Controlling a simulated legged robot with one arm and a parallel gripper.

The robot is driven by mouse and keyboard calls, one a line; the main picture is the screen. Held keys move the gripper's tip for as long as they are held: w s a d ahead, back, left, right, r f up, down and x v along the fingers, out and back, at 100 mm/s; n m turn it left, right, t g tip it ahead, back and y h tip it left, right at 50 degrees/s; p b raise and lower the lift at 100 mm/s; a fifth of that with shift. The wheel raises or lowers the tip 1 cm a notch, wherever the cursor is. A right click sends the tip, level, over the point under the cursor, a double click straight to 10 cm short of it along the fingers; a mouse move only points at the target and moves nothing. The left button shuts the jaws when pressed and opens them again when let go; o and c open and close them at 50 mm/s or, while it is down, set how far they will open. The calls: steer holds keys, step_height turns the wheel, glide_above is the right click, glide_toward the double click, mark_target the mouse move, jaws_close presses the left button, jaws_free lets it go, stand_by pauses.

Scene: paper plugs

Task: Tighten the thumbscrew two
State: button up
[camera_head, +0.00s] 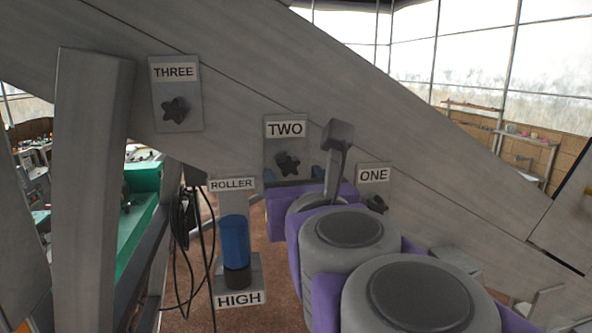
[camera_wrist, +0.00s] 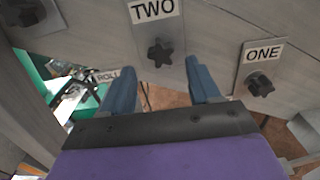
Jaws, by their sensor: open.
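Thumbscrew two (camera_head: 288,163) is a dark star-shaped knob on a grey plate under the label TWO (camera_head: 285,129), on a slanted grey beam. It also shows in the wrist view (camera_wrist: 160,53), upper middle. My gripper (camera_wrist: 160,77) is open, with its two blue fingers apart and nothing between them. In the wrist view the knob appears between and just beyond the fingertips, apart from them. In the head view my purple and grey arm reaches toward the plate, and the fingers show only in part below the knob.
Thumbscrew three (camera_head: 175,110) is up and left on the same beam. Thumbscrew one (camera_head: 376,204) is down and right, partly hidden by my arm. A blue roller handle (camera_head: 235,243) stands above the label HIGH (camera_head: 240,298). Black cables (camera_head: 186,225) hang left of it.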

steer(key=shift+w, duration=0.2)
steer(key=n, duration=0.1)
steer(key=n+p, duration=0.1)
steer(key=n, duration=0.1)
steer(key=shift+d+r+p, duration=0.1)
steer(key=shift+r+p, duration=0.15)
steer(key=shift+p, duration=0.05)
steer(key=n+p, duration=0.1)
steer(key=n, duration=0.1)
steer(key=shift+n, duration=0.3)
steer(key=n, duration=0.6)
steer(key=shift+d+f, duration=0.1)
steer(key=n, duration=0.2)
steer(key=shift+f+n+b, duration=0.15)
steer(key=shift+n+b, duration=0.15)
steer(key=n+b, duration=0.1)
steer(key=n, duration=0.2)
steer(key=n+b, duration=0.1)
steer(key=n, duration=0.1)
steer(key=shift+f+b, duration=0.25)
steer(key=shift+b, duration=0.1)
steer(key=n, duration=0.1)
steer(key=n+b, duration=0.1)
steer(key=n, duration=0.1)
steer(key=n+b, duration=0.1)
steer(key=shift+a+r+n, duration=0.1)
steer(key=shift+a+n, duration=0.2)
steer(key=shift+d+r, duration=0.15)
steer(key=shift+r, duration=0.05)
